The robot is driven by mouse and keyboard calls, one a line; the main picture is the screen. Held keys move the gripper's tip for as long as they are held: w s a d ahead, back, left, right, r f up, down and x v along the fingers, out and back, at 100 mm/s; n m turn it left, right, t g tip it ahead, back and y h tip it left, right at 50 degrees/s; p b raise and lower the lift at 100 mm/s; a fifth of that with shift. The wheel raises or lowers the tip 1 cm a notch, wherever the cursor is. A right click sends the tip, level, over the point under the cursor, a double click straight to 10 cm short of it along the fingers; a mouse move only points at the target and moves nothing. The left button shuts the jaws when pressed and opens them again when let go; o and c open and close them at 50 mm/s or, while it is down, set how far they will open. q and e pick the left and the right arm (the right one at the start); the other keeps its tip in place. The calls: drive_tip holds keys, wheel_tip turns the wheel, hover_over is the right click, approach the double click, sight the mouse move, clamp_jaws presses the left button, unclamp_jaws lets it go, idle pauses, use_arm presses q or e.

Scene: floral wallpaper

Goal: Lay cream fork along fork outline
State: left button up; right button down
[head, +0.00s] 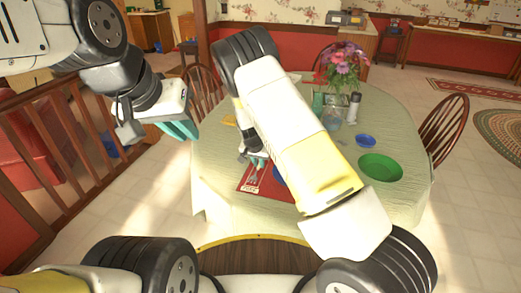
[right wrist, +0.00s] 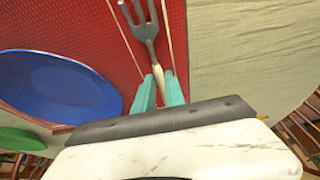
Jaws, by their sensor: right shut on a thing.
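The cream fork (right wrist: 152,45) has grey tines and a cream handle. In the right wrist view it lies over the red placemat (right wrist: 210,40), tines pointing away from my gripper. Pale outline lines (right wrist: 124,36) run on the mat on both sides of the fork. I cannot tell whether the fork touches the mat. My right gripper (right wrist: 160,92) is shut on the handle, its teal fingers hiding the handle's end. In the head view my right gripper (head: 256,160) is over the placemat (head: 252,188), partly hidden by my arm. My left gripper (head: 184,128) is left of the table; its opening is unclear.
A blue plate (right wrist: 58,86) lies beside the fork on the mat. A green plate (head: 380,167), a small blue dish (head: 365,141), a flower vase (head: 341,85) and a shaker (head: 353,108) are on the table's right part. The front of the tablecloth (head: 212,165) is bare.

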drive_tip(key=shift+w+a+f, duration=0.15)
drive_tip(key=shift+a, duration=0.05)
drive_tip(key=c, duration=1.5)
unclamp_jaws()
drive_tip(key=shift+w, duration=0.1)
drive_tip(key=shift+o, duration=0.6)
drive_tip(key=v, duration=1.3)
drive_tip(key=s+d+r+y, duration=0.2)
drive_tip(key=s+d+r, duration=0.35)
drive_tip(key=r, duration=0.35)
drive_tip(key=s+d+r+y, duration=0.2)
drive_tip(key=s+d+r, duration=0.2)
drive_tip(key=s+r, duration=0.4)
drive_tip(key=s+d+r+n+t, duration=0.1)
drive_tip(key=s+d+r+n, duration=0.1)
drive_tip(key=s, duration=0.7)
drive_tip(key=s+d+r+n, duration=0.2)
drive_tip(key=s+d+r, duration=0.2)
drive_tip(key=s+r, duration=0.3)
drive_tip(key=shift+s+r+t, duration=0.25)
drive_tip(key=shift+s+t, duration=0.15)
drive_tip(key=shift+s, duration=0.45)
